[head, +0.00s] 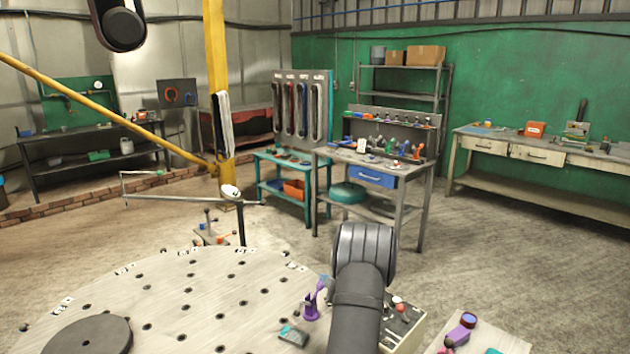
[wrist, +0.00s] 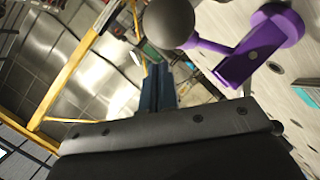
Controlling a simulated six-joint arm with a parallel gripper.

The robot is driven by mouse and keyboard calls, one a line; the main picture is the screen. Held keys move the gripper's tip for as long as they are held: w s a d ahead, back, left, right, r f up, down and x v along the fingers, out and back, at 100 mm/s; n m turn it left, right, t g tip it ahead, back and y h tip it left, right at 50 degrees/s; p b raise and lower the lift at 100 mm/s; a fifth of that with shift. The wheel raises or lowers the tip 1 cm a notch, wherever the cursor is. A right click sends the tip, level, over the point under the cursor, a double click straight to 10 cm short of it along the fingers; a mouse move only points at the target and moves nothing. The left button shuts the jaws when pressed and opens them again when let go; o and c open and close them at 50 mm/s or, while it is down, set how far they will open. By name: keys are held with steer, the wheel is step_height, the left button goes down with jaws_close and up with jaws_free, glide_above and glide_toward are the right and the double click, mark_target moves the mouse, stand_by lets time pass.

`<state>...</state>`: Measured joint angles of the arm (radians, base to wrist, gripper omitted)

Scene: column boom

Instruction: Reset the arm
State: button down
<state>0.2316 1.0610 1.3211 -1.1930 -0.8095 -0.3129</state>
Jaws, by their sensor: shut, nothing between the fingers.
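My arm (head: 360,290) reaches up from the bottom of the head view, over the right edge of the round perforated table (head: 215,300). It hides what lies directly behind it. In the wrist view my gripper (wrist: 158,88) shows as two dark blue fingers pressed together with nothing between them. A purple part (wrist: 255,50) is to the right of the fingertips, and a dark grey ball (wrist: 168,22) shows just beyond them. I cannot tell how far these are from the fingers. In the head view the gripper itself is hidden behind my arm.
A purple holder (head: 312,302) and a small green-topped device (head: 293,336) stand at the table's right edge. A dark disc (head: 88,336) lies at the table's lower left. A control box (head: 402,322) stands right of my arm. A yellow post (head: 216,90) and workbenches (head: 380,165) stand farther back.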

steer(key=shift+s+a+r+n+t, duration=0.15)
steer(key=shift+s+a+n+t, duration=0.3)
steer(key=shift+s, duration=0.4)
steer(key=shift+s+a+r+n+t, duration=0.25)
steer(key=shift+s+a, duration=0.25)
steer(key=shift+s, duration=0.3)
steer(key=shift+s+a+r+n+t, duration=0.1)
steer(key=shift+s+a+n+t, duration=0.3)
steer(key=shift+s, duration=0.45)
